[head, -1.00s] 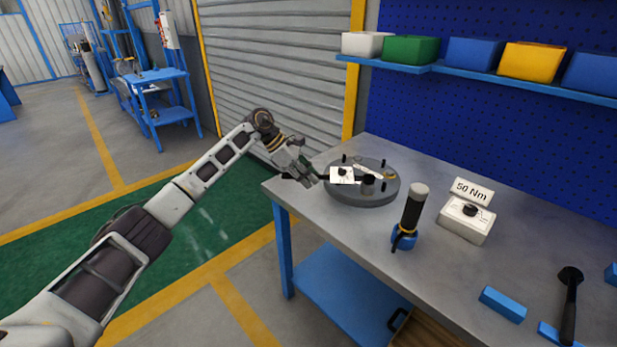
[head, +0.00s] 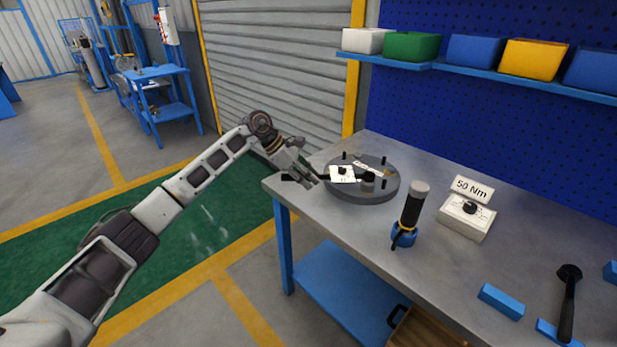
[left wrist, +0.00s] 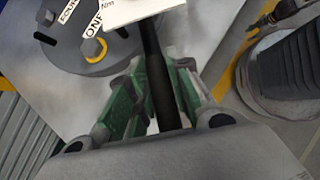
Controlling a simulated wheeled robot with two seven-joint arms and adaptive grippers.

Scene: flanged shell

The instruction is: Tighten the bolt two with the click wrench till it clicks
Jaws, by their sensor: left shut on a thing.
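My left gripper (head: 309,176) is shut on the black handle of the click wrench (left wrist: 158,85), which also shows in the head view (head: 289,178). The wrench reaches from the gripper over the grey flanged shell (head: 345,195). A white card (head: 343,174) sits over its far part and hides which bolt its head is on. The shell is a round disc with several dark upright bolts (head: 383,161) around its rim. In the left wrist view the shell (left wrist: 85,60) carries a tag reading "ONE" (left wrist: 95,22) and a yellow ring (left wrist: 93,50). Bolt two cannot be told apart.
A black-handled tool (head: 412,210) stands upright in a blue base. Right of it is a white box (head: 467,218) with a knob and a "50 Nm" sign (head: 472,190). Bins line the shelf (head: 480,76).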

